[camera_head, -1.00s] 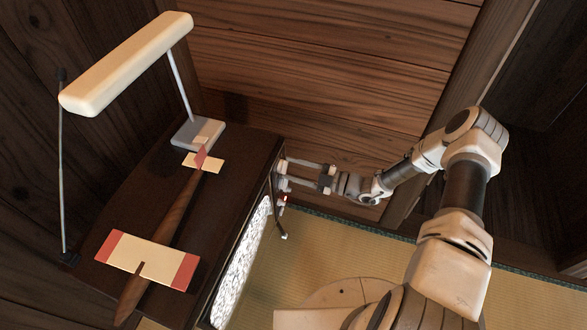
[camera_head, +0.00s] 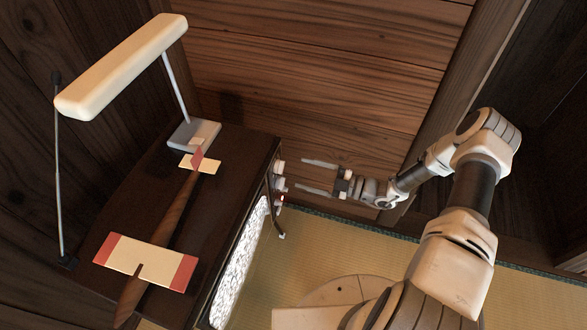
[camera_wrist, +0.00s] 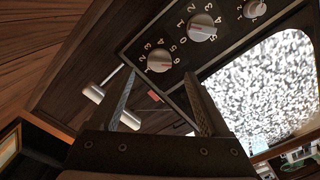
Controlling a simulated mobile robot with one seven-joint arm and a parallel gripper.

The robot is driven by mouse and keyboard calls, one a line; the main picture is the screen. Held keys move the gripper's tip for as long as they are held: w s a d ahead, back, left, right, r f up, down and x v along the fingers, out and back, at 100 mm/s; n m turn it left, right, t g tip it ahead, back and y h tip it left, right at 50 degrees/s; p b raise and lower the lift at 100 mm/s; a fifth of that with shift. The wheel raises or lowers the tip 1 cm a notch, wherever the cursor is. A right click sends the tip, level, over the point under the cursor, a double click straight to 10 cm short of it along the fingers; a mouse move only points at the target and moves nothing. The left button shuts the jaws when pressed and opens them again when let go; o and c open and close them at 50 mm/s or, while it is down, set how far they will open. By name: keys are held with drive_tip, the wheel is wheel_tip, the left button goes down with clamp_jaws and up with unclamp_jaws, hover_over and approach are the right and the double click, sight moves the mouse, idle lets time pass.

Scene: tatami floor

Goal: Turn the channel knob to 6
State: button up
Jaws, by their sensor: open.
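The television's dark front panel carries a round pale knob (camera_wrist: 160,60) in the wrist view, ringed by numbers that run up to 6. A second pale knob (camera_wrist: 202,28) with its own numbers sits beside it, and a smaller knob (camera_wrist: 255,8) lies at the top edge. I cannot tell which one is the channel knob or read where their pointers stand. The knobs (camera_head: 280,184) also stick out from the set's right side in the head view. My gripper (camera_head: 301,174) is open and empty, with its fingers toward the knobs and a small gap between.
The lit screen (camera_wrist: 275,85) shows static. A thin antenna rod (camera_head: 60,170) is at the left. A wooden wall (camera_head: 320,70) is close behind my gripper; tatami (camera_head: 330,250) is clear in front.

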drive_tip(key=v, duration=1.2)
drive_tip(key=shift+r, duration=0.15)
